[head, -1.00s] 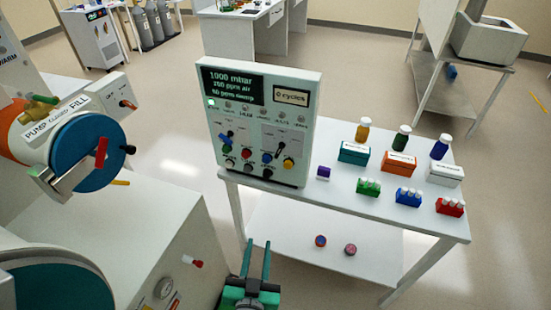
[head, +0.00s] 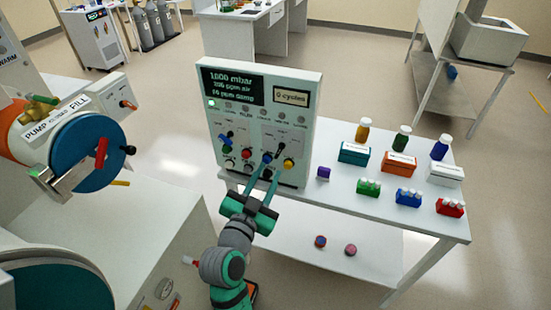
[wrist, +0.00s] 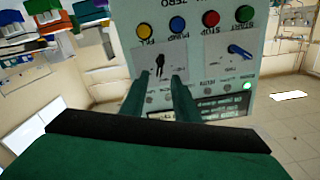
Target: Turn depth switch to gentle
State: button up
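The control panel (head: 262,118) stands upright on the white table. It has two lever switches: one with a blue lever, on the left in the head view (head: 227,137) and on the right in the wrist view (wrist: 239,50), and one with a black lever (wrist: 160,64). Their small labels are too blurred to read, so I cannot tell which is marked depth. My gripper (head: 270,166) is in front of the panel's lower right part. In the upside-down wrist view, its fingers (wrist: 158,75) are apart, with the black lever just beyond and between the tips. Contact cannot be told.
Buttons lie close to the levers: yellow (wrist: 143,31), blue (wrist: 178,25), red (wrist: 211,18) and green (wrist: 243,13). A purple block (head: 323,173) sits right of the panel. Boxes and vials (head: 397,163) fill the table's right side. The pump chamber (head: 80,150) stands at left.

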aim_at(278, 154)
jog(key=x, duration=0.7)
grip_shut()
